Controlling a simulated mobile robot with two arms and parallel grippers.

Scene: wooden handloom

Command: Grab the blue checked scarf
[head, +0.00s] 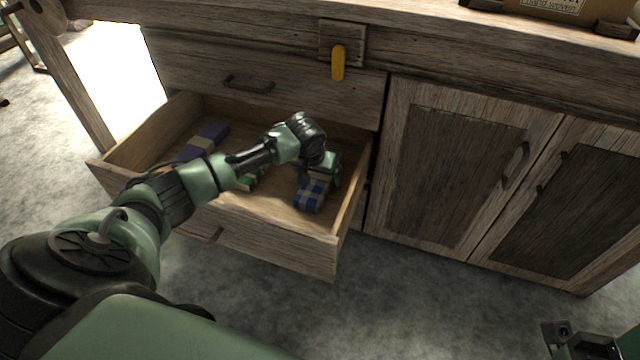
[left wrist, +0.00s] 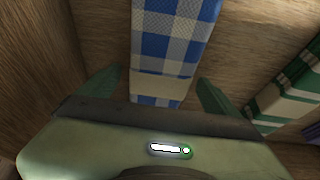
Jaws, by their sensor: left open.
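The blue checked scarf (head: 309,197) lies folded in the right part of the open drawer, with a pale band around it. In the left wrist view the blue and white scarf (left wrist: 168,45) runs between the two fingers, its pale band near the fingertips. My left gripper (head: 318,180) is inside the drawer right over the scarf and hides part of it. In the left wrist view the left gripper (left wrist: 157,88) has its fingers apart, one on each side of the scarf. My right gripper (head: 582,342) shows only partly at the bottom right corner.
A green checked scarf (left wrist: 292,85) lies beside the blue one, mostly behind my arm in the head view. A purple scarf (head: 205,142) lies further left. The drawer (head: 285,232) has wooden walls close to the gripper. Closed cabinet doors (head: 450,170) stand to the right.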

